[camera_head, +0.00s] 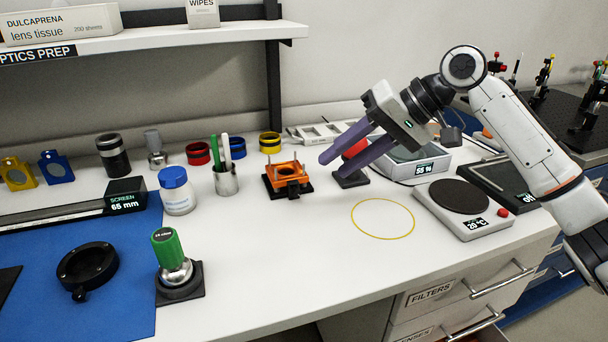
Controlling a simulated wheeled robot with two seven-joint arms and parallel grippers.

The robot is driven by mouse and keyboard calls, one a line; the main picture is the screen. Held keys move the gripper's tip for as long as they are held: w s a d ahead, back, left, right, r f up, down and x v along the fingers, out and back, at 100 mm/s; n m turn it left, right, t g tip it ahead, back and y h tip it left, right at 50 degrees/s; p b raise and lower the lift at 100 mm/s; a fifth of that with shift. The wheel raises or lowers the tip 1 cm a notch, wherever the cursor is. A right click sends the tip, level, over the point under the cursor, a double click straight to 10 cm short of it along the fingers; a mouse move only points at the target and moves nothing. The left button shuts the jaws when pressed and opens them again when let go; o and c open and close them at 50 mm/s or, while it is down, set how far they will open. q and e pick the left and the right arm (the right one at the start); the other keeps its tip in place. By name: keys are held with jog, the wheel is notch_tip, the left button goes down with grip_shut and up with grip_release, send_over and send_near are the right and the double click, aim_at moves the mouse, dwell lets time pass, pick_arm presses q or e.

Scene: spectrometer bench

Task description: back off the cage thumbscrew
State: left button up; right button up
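A small orange cage mount (289,174) with light upright posts stands on a black base in the middle of the bench. A dark knob-like part (293,188) shows on its front, which may be the thumbscrew; it is too small to tell its turn. My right gripper (334,168) reaches in from the right, its two purple fingers spread apart and pointing left and down. Its fingertips are to the right of the cage mount, apart from it in the picture. A red-topped object (354,150) on a dark base shows between and behind the fingers, partly hidden. My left gripper is not in view.
A steel cup with pens (226,181) and a white jar with blue lid (177,192) stand left of the mount. A green-handled tool (168,249) stands in front. A hotplate (463,197) is at right. The yellow-ringed area (383,235) is clear.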

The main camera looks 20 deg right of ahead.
aim_at(299, 192)
jog(key=x, duration=0.9)
jog(key=shift+s, duration=0.2)
grip_shut()
